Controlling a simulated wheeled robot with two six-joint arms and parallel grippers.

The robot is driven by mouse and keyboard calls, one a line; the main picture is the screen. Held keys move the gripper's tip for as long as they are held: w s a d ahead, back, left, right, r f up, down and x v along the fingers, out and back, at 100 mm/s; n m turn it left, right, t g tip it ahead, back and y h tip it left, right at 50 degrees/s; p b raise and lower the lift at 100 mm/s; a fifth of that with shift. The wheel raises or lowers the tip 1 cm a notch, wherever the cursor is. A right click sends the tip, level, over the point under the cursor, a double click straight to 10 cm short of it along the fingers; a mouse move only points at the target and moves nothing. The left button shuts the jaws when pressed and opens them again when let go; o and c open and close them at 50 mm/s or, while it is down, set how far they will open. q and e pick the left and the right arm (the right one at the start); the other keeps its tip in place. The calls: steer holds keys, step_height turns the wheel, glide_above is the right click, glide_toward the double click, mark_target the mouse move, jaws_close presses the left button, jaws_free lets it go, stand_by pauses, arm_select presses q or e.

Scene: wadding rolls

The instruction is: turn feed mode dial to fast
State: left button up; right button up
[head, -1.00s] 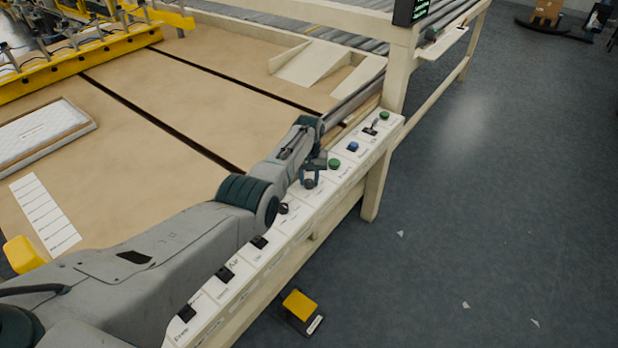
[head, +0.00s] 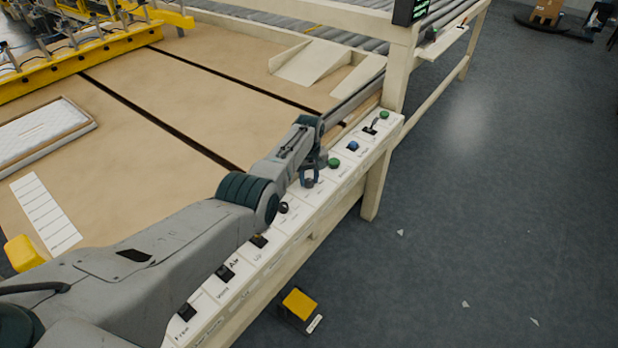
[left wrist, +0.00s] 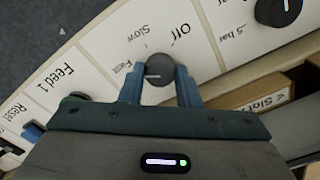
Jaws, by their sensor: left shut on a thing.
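The feed mode dial (left wrist: 160,68) is a round dark knob with a white pointer line, on a white panel marked Off, Slow and Fast. In the left wrist view the pointer line lies toward the left, on the side of the word Fast (left wrist: 122,74). My left gripper (left wrist: 159,80) has its two blue fingers on either side of the knob and is shut on it. In the head view the left gripper (head: 310,178) is down at the control panel (head: 325,187), where the fingers partly hide the dial.
A green button (head: 334,163) and a blue button (head: 353,146) stand beyond the gripper on the same panel. Another dark knob (head: 283,208) is on the near side. In the left wrist view another dial (left wrist: 278,10) is at upper right. A yellow pedal (head: 300,304) is on the floor.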

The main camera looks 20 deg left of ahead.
mark_target(309, 180)
arm_select(q)
steer(key=o, duration=1)
steer(key=shift+c, duration=0.2)
steer(key=shift+r, duration=0.15)
step_height(309, 180, up, 11)
steer(key=shift+f, duration=0.2)
